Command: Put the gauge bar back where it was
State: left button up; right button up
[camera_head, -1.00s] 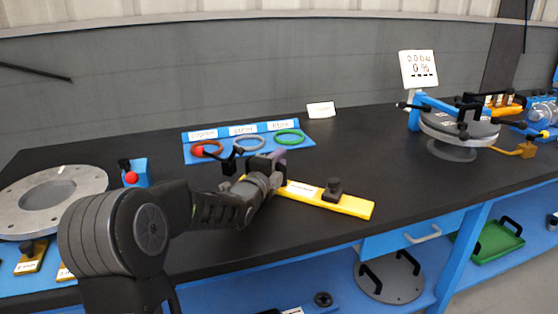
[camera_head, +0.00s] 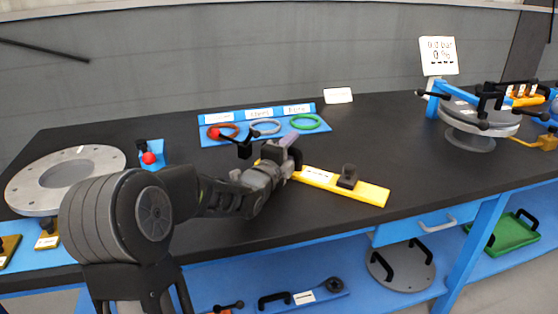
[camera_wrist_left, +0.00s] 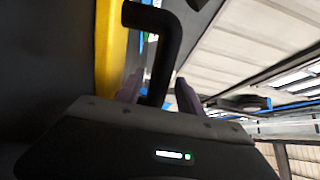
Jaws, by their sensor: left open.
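The gauge bar (camera_head: 362,189) is a long yellow bar lying on the dark bench, with a white label and a black block-shaped grip near its right end. My left gripper (camera_head: 291,146) is open over the bar's left end, which my wrist partly hides. In the left wrist view the yellow bar (camera_wrist_left: 110,50) runs along the left, and a bent black handle (camera_wrist_left: 167,50) comes down between my two pale purple fingers (camera_wrist_left: 158,92). I cannot tell whether the fingers touch it. My right gripper is not in view.
A blue rack (camera_head: 210,141) with several coloured rings stands behind my gripper. A grey flanged ring (camera_head: 110,165) lies at the left. A round device with black handles (camera_head: 480,122) stands at the right. The bench between the rack and that device is mostly clear.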

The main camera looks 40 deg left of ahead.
pick_arm(q)
jog(key=v, duration=0.9)
jog(key=shift+s, duration=0.25)
dwell(0.4)
